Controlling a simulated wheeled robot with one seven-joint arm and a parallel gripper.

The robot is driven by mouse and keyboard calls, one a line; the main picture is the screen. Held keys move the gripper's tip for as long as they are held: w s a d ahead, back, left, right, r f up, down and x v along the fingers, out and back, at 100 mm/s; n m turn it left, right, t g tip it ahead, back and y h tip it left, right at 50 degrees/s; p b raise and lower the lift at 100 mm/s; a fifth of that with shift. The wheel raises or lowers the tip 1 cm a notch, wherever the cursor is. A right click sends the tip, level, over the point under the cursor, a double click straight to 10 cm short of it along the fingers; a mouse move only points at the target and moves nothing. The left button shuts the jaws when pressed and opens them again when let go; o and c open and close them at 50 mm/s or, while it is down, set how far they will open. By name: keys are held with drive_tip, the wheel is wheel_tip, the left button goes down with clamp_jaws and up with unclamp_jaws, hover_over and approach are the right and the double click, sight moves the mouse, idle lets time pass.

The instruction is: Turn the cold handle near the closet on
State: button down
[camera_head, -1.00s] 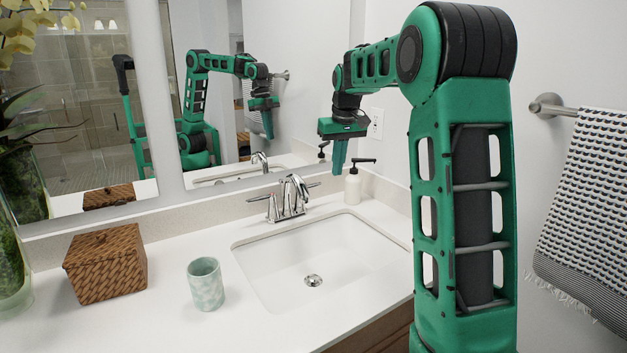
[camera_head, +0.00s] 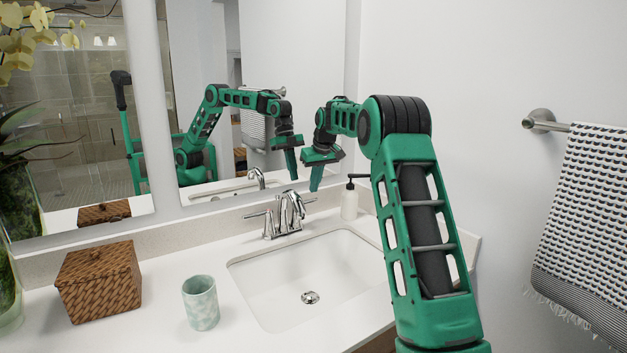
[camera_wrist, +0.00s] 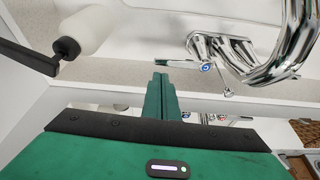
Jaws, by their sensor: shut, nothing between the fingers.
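The chrome faucet (camera_head: 290,215) stands at the back of the sink, with a lever handle on each side. Its right handle (camera_head: 309,201) points right in the head view. In the wrist view this handle (camera_wrist: 160,64) lies level and has a blue mark at its hub. My gripper (camera_head: 315,188) is shut and empty, pointing down just above the right handle. In the wrist view my gripper's fingertips (camera_wrist: 160,76) appear right beside the lever; I cannot tell whether they touch. No closet can be made out.
A soap dispenser (camera_head: 349,203) stands right of the faucet, close to my gripper; it also shows in the wrist view (camera_wrist: 88,32). The mirror (camera_head: 240,60) is behind. A cup (camera_head: 201,303) and a woven box (camera_head: 100,283) stand left of the sink (camera_head: 300,280).

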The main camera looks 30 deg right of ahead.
drive_tip(key=shift+x, duration=1.8)
